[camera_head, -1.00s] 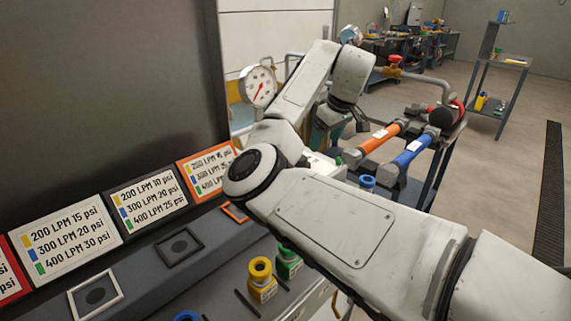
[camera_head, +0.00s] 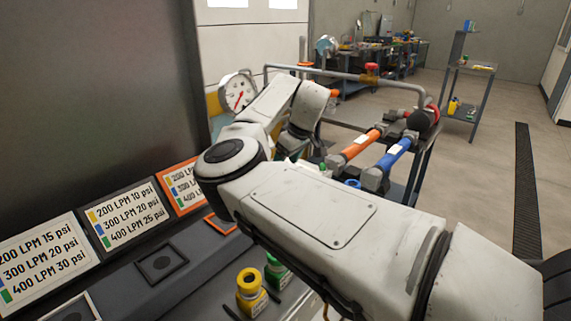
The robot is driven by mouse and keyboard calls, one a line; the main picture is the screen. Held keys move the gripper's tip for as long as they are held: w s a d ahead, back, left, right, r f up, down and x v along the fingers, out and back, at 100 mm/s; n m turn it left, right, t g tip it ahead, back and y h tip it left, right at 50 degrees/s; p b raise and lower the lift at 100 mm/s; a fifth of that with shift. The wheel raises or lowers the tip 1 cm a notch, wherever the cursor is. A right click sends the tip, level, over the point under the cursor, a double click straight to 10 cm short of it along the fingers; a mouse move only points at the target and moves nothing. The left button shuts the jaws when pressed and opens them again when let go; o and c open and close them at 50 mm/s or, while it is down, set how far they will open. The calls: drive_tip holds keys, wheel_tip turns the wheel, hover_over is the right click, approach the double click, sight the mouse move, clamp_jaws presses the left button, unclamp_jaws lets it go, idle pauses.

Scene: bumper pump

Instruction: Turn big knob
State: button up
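I cannot tell for sure which part is the big knob. A dark round part with red beside it (camera_head: 421,121) sits at the far end of the orange and blue bars, right of my arm. My gripper's fingers are hidden behind the arm, so I see no contact with any knob.
A pressure gauge (camera_head: 237,93) stands behind my elbow. The orange bar (camera_head: 356,146) and blue bar (camera_head: 396,153) lie right of the wrist. A yellow knobbed block (camera_head: 250,291) and label boards (camera_head: 128,213) are at the near left. Open floor (camera_head: 480,170) lies to the right.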

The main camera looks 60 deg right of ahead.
drive_tip(key=shift+w+f, duration=0.15)
drive_tip(key=shift+f, duration=0.3)
drive_tip(key=c, duration=1)
drive_tip(key=shift+c, duration=0.2)
